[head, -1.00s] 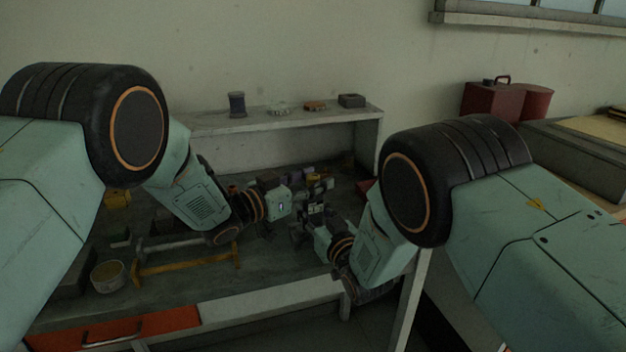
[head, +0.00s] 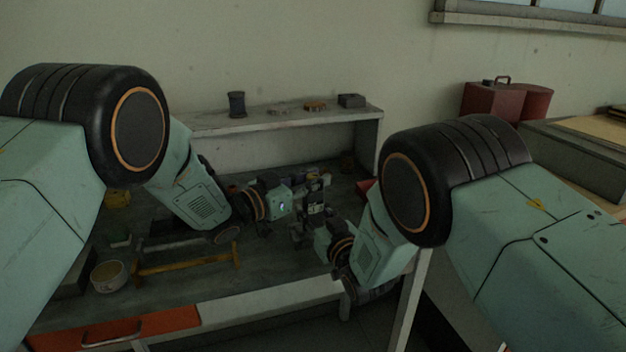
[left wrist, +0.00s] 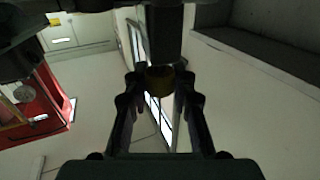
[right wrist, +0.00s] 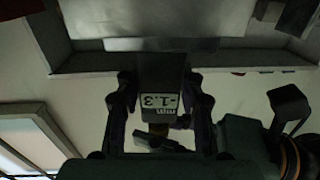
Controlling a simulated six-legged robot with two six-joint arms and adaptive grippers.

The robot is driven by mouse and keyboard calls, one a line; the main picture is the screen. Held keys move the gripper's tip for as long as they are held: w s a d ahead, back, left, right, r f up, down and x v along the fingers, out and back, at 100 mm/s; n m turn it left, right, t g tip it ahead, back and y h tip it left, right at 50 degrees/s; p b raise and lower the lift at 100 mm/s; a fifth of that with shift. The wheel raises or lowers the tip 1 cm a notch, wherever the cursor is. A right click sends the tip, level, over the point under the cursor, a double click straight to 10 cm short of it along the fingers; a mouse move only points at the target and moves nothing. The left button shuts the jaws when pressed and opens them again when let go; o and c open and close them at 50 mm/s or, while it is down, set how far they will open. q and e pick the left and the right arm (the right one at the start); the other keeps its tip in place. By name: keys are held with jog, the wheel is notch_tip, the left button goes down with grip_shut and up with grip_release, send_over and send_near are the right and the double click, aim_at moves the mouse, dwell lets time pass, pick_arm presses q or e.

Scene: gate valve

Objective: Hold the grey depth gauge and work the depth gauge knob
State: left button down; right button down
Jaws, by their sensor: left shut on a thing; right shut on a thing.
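The grey depth gauge (head: 315,208) is held up above the workbench, between my two grippers. In the right wrist view its dark body (right wrist: 160,70) is between the fingers of my right gripper (right wrist: 160,88), which is shut on it. Its small display (right wrist: 162,98) shows upside down and seems to read -1.3 mm. In the left wrist view my left gripper (left wrist: 160,82) is shut on the brownish round depth gauge knob (left wrist: 160,79), with the dark gauge body (left wrist: 167,35) just beyond it. In the head view my left gripper (head: 297,195) hides the knob.
The workbench (head: 210,278) holds a yellow-handled tool (head: 185,266), a round tub (head: 108,275) and other clutter behind the grippers. A raised shelf (head: 250,125) with small items runs along the back wall. A red box (head: 490,101) stands at the right.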

pick_arm(q)
jog(key=shift+d, duration=0.1)
jog(key=shift+s+d+n+t+y, duration=0.1)
jog(key=shift+n+t+y, duration=0.8)
jog(key=shift+t+y, duration=0.1)
jog(key=shift+n+t+y, duration=0.5)
jog(key=shift+y, duration=0.1)
jog(key=c, duration=1.1)
grip_release()
jog(key=shift+a, duration=0.2)
jog(key=v, duration=1.2)
jog(key=shift+d+r, duration=0.1)
jog(key=shift+d, duration=0.05)
